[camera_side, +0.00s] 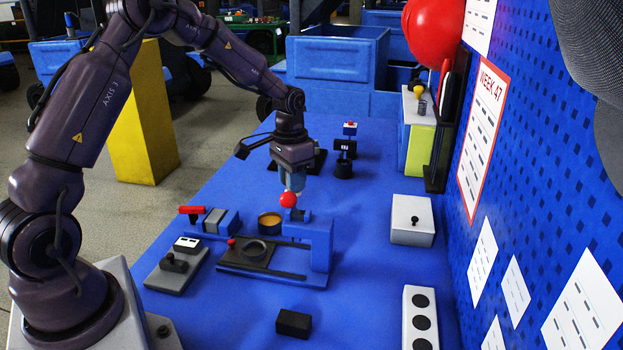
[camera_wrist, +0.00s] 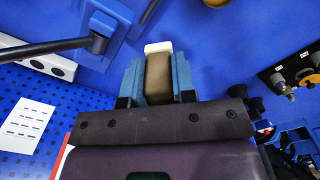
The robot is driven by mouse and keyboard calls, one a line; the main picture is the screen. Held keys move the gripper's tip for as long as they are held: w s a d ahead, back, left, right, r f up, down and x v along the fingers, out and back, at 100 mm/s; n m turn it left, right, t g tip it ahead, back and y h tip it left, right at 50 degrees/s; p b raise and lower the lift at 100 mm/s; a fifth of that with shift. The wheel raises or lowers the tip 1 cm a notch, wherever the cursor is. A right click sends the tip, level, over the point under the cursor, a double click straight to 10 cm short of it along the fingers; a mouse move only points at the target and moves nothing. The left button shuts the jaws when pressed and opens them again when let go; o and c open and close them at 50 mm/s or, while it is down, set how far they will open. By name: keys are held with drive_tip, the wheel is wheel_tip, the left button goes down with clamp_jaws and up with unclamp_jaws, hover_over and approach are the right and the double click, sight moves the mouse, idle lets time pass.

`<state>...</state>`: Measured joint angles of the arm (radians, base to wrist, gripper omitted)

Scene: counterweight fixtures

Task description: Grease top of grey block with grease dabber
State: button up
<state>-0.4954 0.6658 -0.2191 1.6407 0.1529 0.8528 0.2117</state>
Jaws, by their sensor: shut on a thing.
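My gripper (camera_side: 294,183) hangs above the middle of the blue bench, over the far end of the blue fixture. In the wrist view its blue fingers (camera_wrist: 158,80) are shut on the grease dabber (camera_wrist: 158,76), an olive-brown piece with a white tip (camera_wrist: 158,47). In the side view the dabber is not clearly seen. A grey block (camera_side: 217,221) sits between blue parts with a red handle (camera_side: 191,210), left of and apart from my gripper. A round dish with ochre content (camera_side: 269,220) stands below and left of my gripper.
A red ball (camera_side: 288,199) shows close by my gripper. The blue fixture (camera_side: 321,246) holds a black plate with a ring (camera_side: 256,248). A light grey box with a black knob (camera_side: 412,221) and a white block with black holes (camera_side: 420,318) stand right. A small black block (camera_side: 294,323) lies in front.

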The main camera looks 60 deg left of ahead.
drive_tip(key=s+a+f, duration=0.2)
drive_tip(key=a+f, duration=0.4)
drive_tip(key=a, duration=0.3)
hover_over(270, 222)
drive_tip(key=shift+f, duration=2.85)
drive_tip(key=shift+f, duration=0.6)
wheel_tip(270, 222, up, 7)
idle(0.6)
